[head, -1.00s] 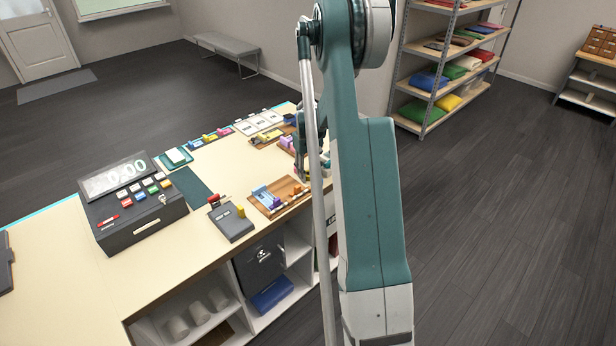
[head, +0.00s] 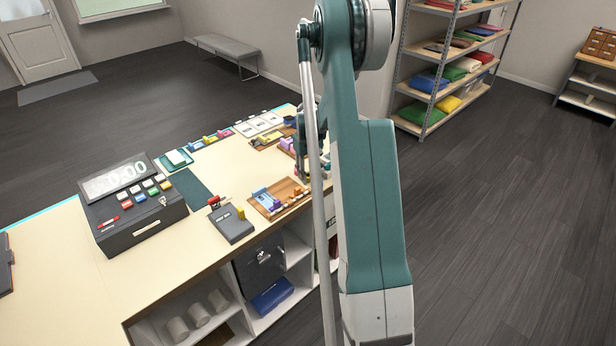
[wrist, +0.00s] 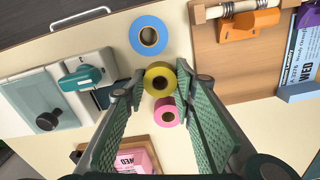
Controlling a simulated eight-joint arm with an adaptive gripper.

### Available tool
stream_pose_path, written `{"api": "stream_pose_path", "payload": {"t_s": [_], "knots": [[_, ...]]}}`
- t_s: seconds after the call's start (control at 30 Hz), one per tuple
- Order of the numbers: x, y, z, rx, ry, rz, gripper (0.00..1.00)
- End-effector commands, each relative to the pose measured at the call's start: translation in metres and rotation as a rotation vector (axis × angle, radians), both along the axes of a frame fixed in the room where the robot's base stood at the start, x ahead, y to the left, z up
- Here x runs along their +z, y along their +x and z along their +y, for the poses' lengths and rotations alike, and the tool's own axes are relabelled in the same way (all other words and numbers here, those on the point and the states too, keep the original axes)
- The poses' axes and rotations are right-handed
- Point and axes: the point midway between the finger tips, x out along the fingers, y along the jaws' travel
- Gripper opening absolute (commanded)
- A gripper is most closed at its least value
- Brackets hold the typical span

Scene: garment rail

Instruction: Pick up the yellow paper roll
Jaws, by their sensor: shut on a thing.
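The yellow paper roll (wrist: 158,79) is in the wrist view between the two fingertips of my gripper (wrist: 160,82). The fingers are closed on it from both sides, and its grey core faces the camera. I cannot tell whether it is clear of the surface. In the head view my arm hides the roll and most of the gripper.
A pink roll (wrist: 166,113) is close beside the yellow one. A blue roll (wrist: 149,36) is on the other side. A grey device with a teal handle (wrist: 84,76) stands left. A wooden board with an orange clip (wrist: 250,26) lies right.

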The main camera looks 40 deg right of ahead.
Motion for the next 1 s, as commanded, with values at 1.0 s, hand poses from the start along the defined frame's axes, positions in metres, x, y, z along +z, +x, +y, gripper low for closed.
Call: {"api": "stream_pose_path", "payload": {"t_s": [1.0], "knots": [[0.098,0.0,0.0,0.0,0.0,0.0,0.17]]}}
